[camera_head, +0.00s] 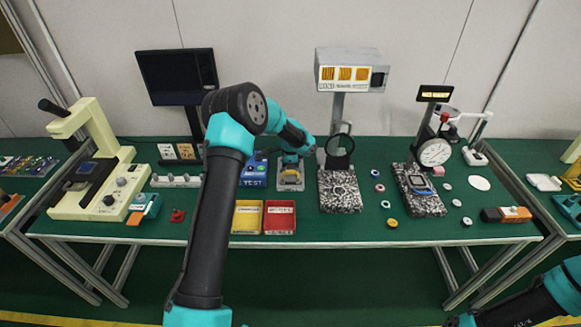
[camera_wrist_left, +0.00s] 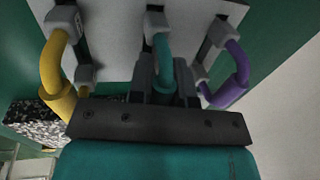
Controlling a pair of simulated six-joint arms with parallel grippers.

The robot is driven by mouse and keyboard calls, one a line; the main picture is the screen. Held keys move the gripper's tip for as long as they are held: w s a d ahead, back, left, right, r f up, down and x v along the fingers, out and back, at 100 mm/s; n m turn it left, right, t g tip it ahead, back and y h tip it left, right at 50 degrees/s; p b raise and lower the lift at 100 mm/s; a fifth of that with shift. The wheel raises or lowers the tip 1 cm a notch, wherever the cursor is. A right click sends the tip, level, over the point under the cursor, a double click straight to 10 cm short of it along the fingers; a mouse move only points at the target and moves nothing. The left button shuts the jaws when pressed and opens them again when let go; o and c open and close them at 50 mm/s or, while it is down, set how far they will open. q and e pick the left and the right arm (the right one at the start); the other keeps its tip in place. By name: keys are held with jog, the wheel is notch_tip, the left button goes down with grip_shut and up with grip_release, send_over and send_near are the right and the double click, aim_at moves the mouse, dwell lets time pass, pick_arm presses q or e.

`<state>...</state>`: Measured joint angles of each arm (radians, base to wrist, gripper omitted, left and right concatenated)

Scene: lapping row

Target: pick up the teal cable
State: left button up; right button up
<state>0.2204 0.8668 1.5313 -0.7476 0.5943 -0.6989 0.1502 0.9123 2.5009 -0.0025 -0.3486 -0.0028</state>
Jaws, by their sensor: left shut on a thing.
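The teal cable (camera_wrist_left: 164,52) is a short loop plugged into grey connectors on a light grey panel (camera_wrist_left: 112,40), in the left wrist view. My left gripper (camera_wrist_left: 165,88) is shut on it, with its dark fingers at the near end of the loop. A yellow cable (camera_wrist_left: 56,66) is at the left and a purple cable (camera_wrist_left: 236,76) at the right, both apart from the fingers. In the head view my left gripper (camera_head: 290,163) points down at the small panel (camera_head: 291,185); the cable itself is hidden there. My right arm shows at bottom right, its gripper out of view.
A yellow tray (camera_head: 247,217) and a red tray (camera_head: 280,218) stand in front of the panel. A blue TEST box (camera_head: 252,170) is to its left. A granite-based stand (camera_head: 339,192) is close to its right. Small round parts lie farther right on the green bench.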

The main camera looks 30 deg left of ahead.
pick_arm(q)
grip_shut()
notch_tip(320, 180, up, 10)
jog(key=shift+r, duration=0.1)
dwell(0.4)
dwell(0.4)
